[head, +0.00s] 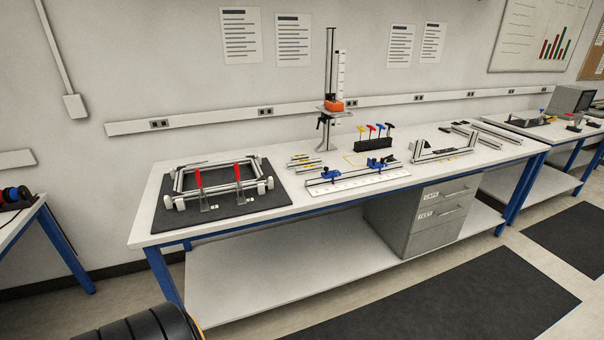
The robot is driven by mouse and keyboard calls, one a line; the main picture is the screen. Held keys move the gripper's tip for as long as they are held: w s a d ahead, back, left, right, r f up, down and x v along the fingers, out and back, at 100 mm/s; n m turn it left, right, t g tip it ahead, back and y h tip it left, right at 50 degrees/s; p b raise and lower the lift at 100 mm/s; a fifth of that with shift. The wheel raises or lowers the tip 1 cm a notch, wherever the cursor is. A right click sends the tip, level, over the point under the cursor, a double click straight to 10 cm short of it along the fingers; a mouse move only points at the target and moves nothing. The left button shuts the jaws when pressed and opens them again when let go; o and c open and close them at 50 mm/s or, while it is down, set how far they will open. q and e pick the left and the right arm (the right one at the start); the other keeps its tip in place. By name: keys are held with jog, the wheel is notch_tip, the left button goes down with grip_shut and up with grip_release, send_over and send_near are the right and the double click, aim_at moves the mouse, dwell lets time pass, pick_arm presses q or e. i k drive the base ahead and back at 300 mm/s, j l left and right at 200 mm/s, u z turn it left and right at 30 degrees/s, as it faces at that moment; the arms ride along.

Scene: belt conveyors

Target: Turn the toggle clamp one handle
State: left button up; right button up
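Two toggle clamps with upright red handles stand at the front of a black mat (265,203) on the workbench. The left red handle (198,178) and the right red handle (238,172) both rise from grey metal bases. I cannot read which clamp is number one. A silver rectangular profile frame (212,163) lies on the mat just behind and around the clamps. Neither of my grippers is in view.
The white workbench (300,203) also holds a height gauge (330,105), a black holder with coloured hex keys (373,145), blue clamps on a white rail (328,172) and loose profiles. A drawer unit (430,212) hangs beneath. Floor in front is open.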

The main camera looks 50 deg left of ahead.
aim_at(198, 171)
jog(key=k+j, duration=0.1)
jog(key=j, duration=0.4)
jog(key=j+z, duration=0.1)
jog(key=j, duration=0.4)
jog(key=k+j, duration=0.15)
jog(key=j, duration=0.3)
jog(key=k+j+z, duration=0.1)
jog(key=j, duration=0.4)
jog(key=k+j+z, duration=0.1)
jog(key=j, duration=0.4)
jog(key=k+j, duration=0.1)
jog(key=j, duration=0.35)
jog(key=k+j, duration=0.15)
jog(key=j, duration=0.25)
jog(key=k+j, duration=0.1)
jog(key=j, duration=0.35)
jog(key=k+j, duration=0.1)
jog(key=j, duration=0.3)
jog(key=k+j, duration=0.1)
jog(key=j, duration=0.35)
jog(key=k+j, duration=0.15)
jog(key=j, duration=0.25)
